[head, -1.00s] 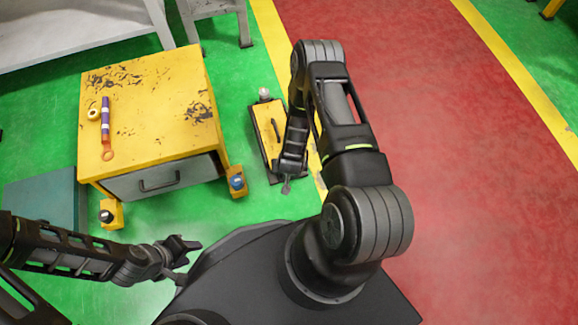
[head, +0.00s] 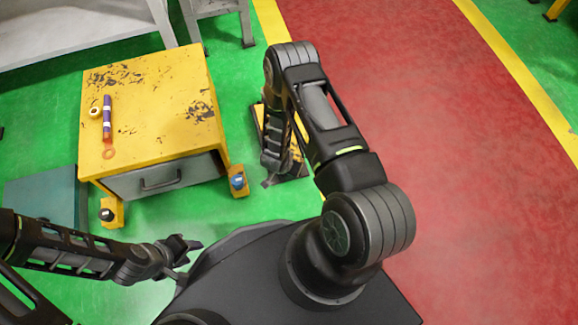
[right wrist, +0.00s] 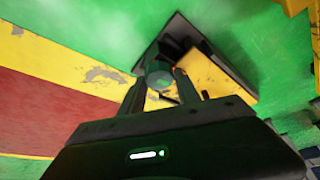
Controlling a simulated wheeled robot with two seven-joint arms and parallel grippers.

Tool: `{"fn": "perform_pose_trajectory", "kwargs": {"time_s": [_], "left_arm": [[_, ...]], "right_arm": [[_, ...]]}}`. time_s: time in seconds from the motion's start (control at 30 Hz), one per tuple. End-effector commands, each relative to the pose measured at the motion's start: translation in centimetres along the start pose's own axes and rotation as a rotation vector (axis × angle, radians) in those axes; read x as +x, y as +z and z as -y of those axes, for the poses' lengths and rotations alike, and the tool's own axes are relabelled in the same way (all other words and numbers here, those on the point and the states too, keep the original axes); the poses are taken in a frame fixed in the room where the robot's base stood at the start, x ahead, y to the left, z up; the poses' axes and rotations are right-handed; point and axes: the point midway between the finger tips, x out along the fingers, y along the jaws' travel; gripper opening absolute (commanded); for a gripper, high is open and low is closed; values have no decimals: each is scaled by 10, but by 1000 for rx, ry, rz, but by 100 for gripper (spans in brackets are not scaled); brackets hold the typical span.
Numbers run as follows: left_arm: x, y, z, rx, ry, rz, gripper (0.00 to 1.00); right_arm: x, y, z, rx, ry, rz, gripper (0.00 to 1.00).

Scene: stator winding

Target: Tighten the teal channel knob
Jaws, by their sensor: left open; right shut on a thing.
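My right gripper (head: 267,183) points down near the yellow-topped box (head: 290,168) on the floor; the arm hides much of that box. In the right wrist view, the gripper (right wrist: 159,88) is shut on a round grey-green knob-like thing (right wrist: 158,77). Its colour is dull, and I cannot tell whether it is the teal channel knob or whether it is fixed to anything. The yellow-topped box (right wrist: 218,82) with its dark edge lies behind the fingers. My left gripper (head: 188,256) is open and empty at the lower left, away from the box.
A worn yellow cabinet (head: 155,110) with a grey drawer stands left of my right arm. A blue-topped yellow foot (head: 238,182) is close to my right gripper. The red floor (head: 470,200) is clear.

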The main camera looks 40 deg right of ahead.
Motion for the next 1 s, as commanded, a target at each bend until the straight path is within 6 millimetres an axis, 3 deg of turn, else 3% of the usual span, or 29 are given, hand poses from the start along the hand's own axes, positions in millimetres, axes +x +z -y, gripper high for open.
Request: {"fn": "perform_pose_trajectory", "kwargs": {"time_s": [0.3,0.33,0.6,0.87,1.0], "left_arm": [[0,0,0,0,0,0,41],[0,0,0,0,0,0,41],[0,0,0,0,0,0,41],[-1,0,0,0,0,0,41],[-6,0,-2,0,0,2,41]], "right_arm": [[0,-7,0,3,-1,-15,0],[0,-7,1,3,-1,-15,40],[0,-4,0,1,0,-7,61],[-1,-2,0,0,0,-4,61],[-11,-2,0,-1,0,-3,61]]}}
